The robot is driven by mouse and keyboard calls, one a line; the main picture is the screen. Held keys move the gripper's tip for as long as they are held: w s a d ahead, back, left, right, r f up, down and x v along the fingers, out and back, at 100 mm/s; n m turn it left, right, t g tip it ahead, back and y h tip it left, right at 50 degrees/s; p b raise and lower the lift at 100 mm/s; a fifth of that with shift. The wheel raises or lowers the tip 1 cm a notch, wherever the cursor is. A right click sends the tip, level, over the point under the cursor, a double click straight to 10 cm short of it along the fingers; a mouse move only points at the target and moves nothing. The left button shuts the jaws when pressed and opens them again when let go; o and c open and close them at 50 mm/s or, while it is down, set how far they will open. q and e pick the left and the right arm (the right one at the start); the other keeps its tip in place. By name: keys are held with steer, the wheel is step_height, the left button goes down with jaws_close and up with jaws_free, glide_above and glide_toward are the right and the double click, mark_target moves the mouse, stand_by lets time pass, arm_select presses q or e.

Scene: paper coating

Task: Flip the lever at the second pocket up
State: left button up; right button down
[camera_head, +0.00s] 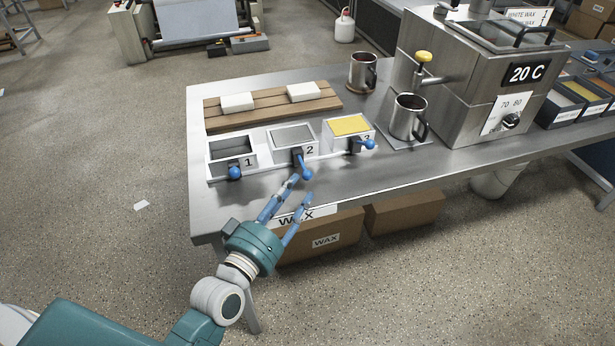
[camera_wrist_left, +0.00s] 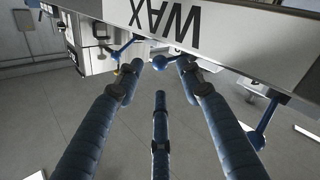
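Three numbered pockets stand in a white rack at the table's front. The second pocket (camera_head: 292,140) is grey inside, and its lever (camera_head: 306,173) ends in a blue knob angled down over the front edge. My left gripper (camera_head: 301,187) is just below and in front of this lever, with its blue fingers spread. In the left wrist view, the knob (camera_wrist_left: 160,63) shows between the two upper fingertips. The fingers are open around it, and I cannot tell whether any touches it. My right gripper is not in view.
The first pocket's lever (camera_head: 235,172) and the third pocket's lever (camera_head: 369,145) stand on either side. The third pocket (camera_head: 348,126) holds yellow material. Steel mugs (camera_head: 408,117) and a 20 C machine (camera_head: 470,80) stand to the right. WAX boxes (camera_head: 335,238) sit under the table.

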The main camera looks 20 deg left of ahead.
mark_target(305, 179)
arm_select(q)
steer(key=w, duration=0.3)
steer(key=w+d+b, duration=0.1)
steer(key=w, duration=0.1)
steer(key=shift+f, duration=0.15)
steer(key=shift+w+d, duration=0.1)
steer(key=shift+w, duration=0.75)
jaws_close()
